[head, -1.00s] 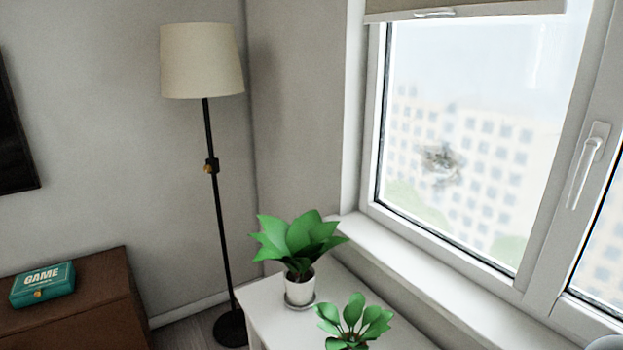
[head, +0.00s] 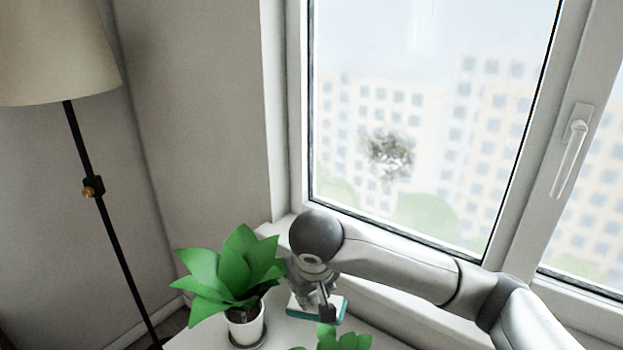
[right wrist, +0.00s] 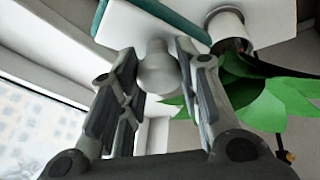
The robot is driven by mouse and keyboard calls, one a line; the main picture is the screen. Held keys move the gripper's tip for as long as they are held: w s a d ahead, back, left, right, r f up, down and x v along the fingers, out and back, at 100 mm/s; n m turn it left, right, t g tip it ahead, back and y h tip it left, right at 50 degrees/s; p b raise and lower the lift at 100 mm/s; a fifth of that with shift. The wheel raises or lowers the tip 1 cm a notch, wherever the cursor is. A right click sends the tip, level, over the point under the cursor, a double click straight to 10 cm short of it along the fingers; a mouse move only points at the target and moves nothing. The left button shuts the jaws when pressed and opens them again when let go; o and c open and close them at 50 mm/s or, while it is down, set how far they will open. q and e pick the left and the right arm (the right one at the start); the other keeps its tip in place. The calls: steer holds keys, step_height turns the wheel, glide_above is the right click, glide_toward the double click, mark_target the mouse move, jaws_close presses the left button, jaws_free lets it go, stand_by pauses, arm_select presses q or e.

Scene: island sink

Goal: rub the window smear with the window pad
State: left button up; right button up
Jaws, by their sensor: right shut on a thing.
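The window smear (head: 388,154) is a grey-brown smudge low on the left window pane, in the middle of the head view. My right gripper (head: 322,297) is below and left of the smear, apart from the glass. It is shut on the round grey knob of the window pad (head: 299,309), a white block with a teal layer. In the right wrist view the knob (right wrist: 157,70) sits between the two fingers, and the pad (right wrist: 128,24) lies beyond it. My left gripper is not in view.
A potted plant (head: 235,278) stands just left of my right gripper on the white table (head: 205,335), its leaves close to the gripper. A second plant (head: 340,340) is just below. A floor lamp (head: 90,187) stands left. The window handle (head: 570,155) sticks out at right.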

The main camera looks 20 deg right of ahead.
arm_select(q)
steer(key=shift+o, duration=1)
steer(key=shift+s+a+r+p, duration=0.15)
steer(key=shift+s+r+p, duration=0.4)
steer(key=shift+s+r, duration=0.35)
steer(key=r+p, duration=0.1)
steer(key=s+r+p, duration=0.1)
steer(key=p, duration=0.1)
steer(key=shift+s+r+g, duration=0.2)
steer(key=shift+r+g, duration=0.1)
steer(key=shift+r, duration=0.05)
arm_select(e)
steer(key=w+d+r+n+t+h, duration=0.4)
steer(key=w+d+r+t, duration=0.1)
steer(key=w, duration=0.6)
steer(key=w+d+r+n+t+h, duration=0.5)
steer(key=w+d+r, duration=0.1)
steer(key=w+d, duration=0.4)
steer(key=shift+w+r+n, duration=0.3)
steer(key=shift+w+r, duration=0.05)
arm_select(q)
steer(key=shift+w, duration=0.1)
arm_select(e)
steer(key=shift+d, duration=0.1)
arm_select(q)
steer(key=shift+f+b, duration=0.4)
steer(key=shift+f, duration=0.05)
arm_select(e)
steer(key=shift+w+d, duration=0.45)
steer(key=shift+d, duration=0.35)
